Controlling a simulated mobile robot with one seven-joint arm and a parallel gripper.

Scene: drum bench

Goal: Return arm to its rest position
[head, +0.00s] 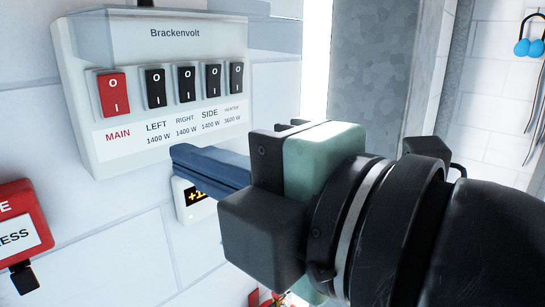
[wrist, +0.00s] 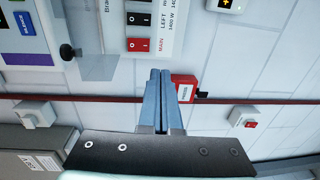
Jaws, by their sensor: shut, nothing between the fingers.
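My gripper (head: 176,156) reaches in from the right in the head view, its blue-grey fingers together and empty. The fingertips are just below the lower edge of the white Brackenvolt switch panel (head: 85,150); whether they touch anything cannot be told. In the wrist view my gripper (wrist: 160,72) points up the picture, with the panel (wrist: 167,22) turned sideways beyond it. The panel has a red MAIN switch (head: 113,94) and a row of black switches (head: 185,83). My arm fills the right of the head view.
A small display with orange digits (head: 190,208) is partly hidden behind my fingers. A red wall box (head: 18,225) is at the left. A clear cover (head: 120,25) is at the panel's top.

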